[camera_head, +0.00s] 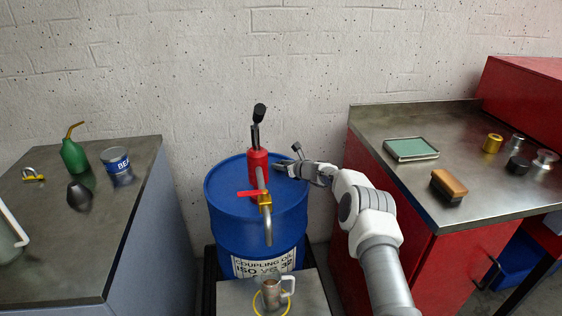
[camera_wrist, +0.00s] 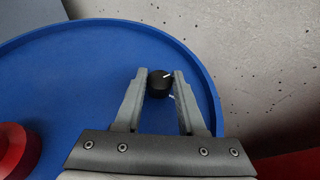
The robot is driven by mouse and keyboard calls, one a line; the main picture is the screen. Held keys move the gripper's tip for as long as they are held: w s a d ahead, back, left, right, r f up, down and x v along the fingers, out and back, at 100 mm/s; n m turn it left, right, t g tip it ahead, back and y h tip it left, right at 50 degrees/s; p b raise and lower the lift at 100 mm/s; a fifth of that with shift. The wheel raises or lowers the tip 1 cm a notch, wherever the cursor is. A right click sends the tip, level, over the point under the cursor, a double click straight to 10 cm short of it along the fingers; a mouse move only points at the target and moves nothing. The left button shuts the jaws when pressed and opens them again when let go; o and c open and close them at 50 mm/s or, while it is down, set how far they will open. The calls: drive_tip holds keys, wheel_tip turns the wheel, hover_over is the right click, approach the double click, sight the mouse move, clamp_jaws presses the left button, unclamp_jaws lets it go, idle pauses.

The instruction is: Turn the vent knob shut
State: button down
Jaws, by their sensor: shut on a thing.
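The vent knob (camera_wrist: 159,86) is small, round and black with a white line on its top. It sits near the rim of the blue drum (camera_head: 228,207), whose top fills much of the wrist view (camera_wrist: 80,85). A second short white mark shows at the knob's lower right edge. My gripper (camera_wrist: 160,74) is shut on the knob, one finger on each side. In the head view my gripper (camera_head: 282,168) reaches over the right back part of the drum top, and I cannot make out the knob there.
A red hand pump (camera_head: 258,170) with a brass tap (camera_head: 265,199) and red lever stands on the drum. A metal jug (camera_head: 271,295) stands below the spout. A grey bench (camera_head: 120,190) is at left. A red cabinet (camera_head: 385,215) with a steel top is at right, close to my arm.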

drive_tip(key=shift+w+n+g+y+b, duration=0.2)
drive_tip(key=shift+n+g+y+b, duration=0.15)
drive_tip(key=shift+b, duration=0.85)
drive_tip(key=shift+n+b, duration=0.25)
drive_tip(key=shift+b, duration=0.3)
drive_tip(key=shift+s+r+g+y+b, duration=0.1)
drive_tip(key=shift+r+g+y+b, duration=0.2)
drive_tip(key=shift+b, duration=0.4)
drive_tip(key=shift+d+f, duration=0.1)
drive_tip(key=shift+f, duration=0.05)
drive_tip(key=c, duration=0.5)
unclamp_jaws()
drive_tip(key=shift+c, duration=0.2)
drive_tip(key=shift+o, duration=0.2)
drive_tip(key=shift+f, duration=0.1)
drive_tip(key=shift+s+d, duration=0.1)
drive_tip(key=shift+d, duration=0.05)
